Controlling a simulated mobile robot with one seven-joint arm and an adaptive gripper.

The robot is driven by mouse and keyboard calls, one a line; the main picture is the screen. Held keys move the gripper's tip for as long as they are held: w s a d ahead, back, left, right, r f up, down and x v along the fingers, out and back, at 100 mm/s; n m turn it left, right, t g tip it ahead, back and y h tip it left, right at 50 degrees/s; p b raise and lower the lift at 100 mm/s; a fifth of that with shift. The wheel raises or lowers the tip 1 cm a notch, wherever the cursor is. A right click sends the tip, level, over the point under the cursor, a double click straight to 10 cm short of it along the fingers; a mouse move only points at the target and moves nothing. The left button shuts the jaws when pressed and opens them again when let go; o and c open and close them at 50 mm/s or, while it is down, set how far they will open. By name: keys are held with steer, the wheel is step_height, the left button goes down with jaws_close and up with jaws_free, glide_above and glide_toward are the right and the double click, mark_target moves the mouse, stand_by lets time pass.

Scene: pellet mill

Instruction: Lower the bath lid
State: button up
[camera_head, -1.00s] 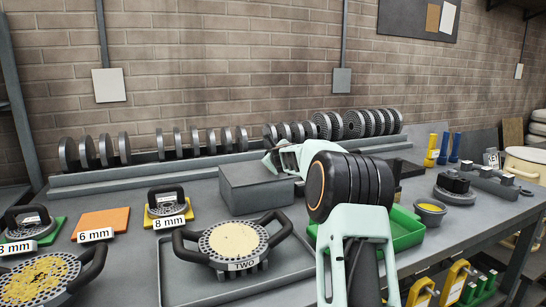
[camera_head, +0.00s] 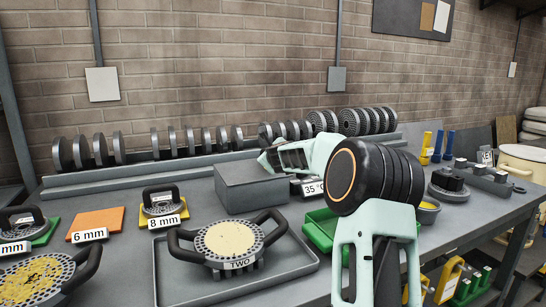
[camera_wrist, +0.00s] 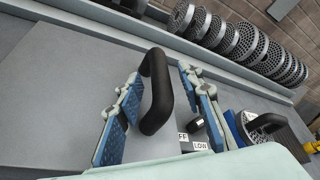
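The bath is a grey box (camera_head: 250,190) at the middle of the bench in the head view. In the wrist view its lid (camera_wrist: 60,85) is a broad flat grey panel with a black arched handle (camera_wrist: 158,75). My gripper (camera_wrist: 150,105) is open, with its blue-padded fingers on either side of the handle and visible gaps to it. In the head view my gripper (camera_head: 272,160) is at the right end of the box's top, and the handle is hidden. I cannot tell whether the lid is fully flat or slightly raised.
A "35 °C" label (camera_head: 313,188) is beside the box. In the wrist view a knob (camera_wrist: 195,125) has OFF and LOW labels. A grey tray (camera_head: 290,268) holds the die marked TWO (camera_head: 228,240). A green tray (camera_head: 318,228) is under my arm. Racked discs (camera_head: 350,121) line the back.

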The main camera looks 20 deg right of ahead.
step_height(320, 180, up, 2)
glide_above(273, 178)
steer(key=shift+w+d+r, duration=0.15)
steer(key=shift+s+a+r, duration=0.1)
steer(key=shift+s+a, duration=0.15)
steer(key=shift+s, duration=0.2)
steer(key=shift+d, duration=0.1)
